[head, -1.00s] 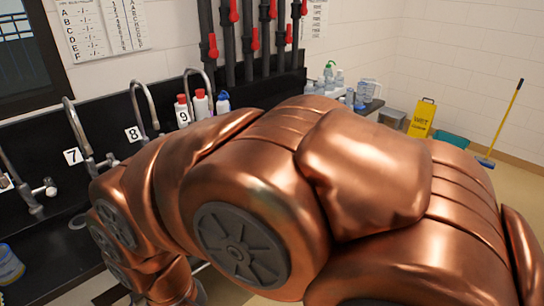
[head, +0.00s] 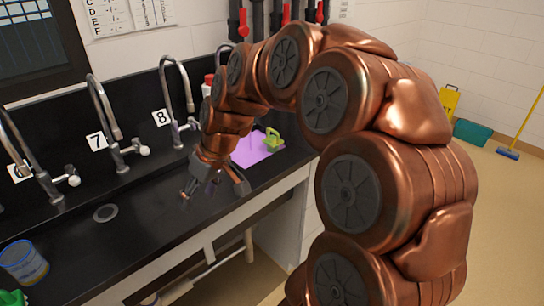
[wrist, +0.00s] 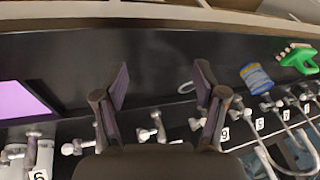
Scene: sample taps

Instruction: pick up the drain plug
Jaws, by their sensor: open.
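A small round grey disc with a paler rim (head: 105,213) lies on the black counter in front of tap 7. It is the only thing that looks like a drain plug, but I cannot tell whether it is a plug or an open drain. In the wrist view a pale ring (wrist: 186,87) shows beside the right finger, partly hidden by it. My gripper (head: 215,191) is open and empty above the counter, right of the disc in the head view. Its two spread fingers also show in the wrist view (wrist: 162,78).
Taps with number cards line the counter's back. A purple mat (head: 250,152) holds a yellow-green object (head: 273,140) behind my gripper. The counter's front middle is clear.

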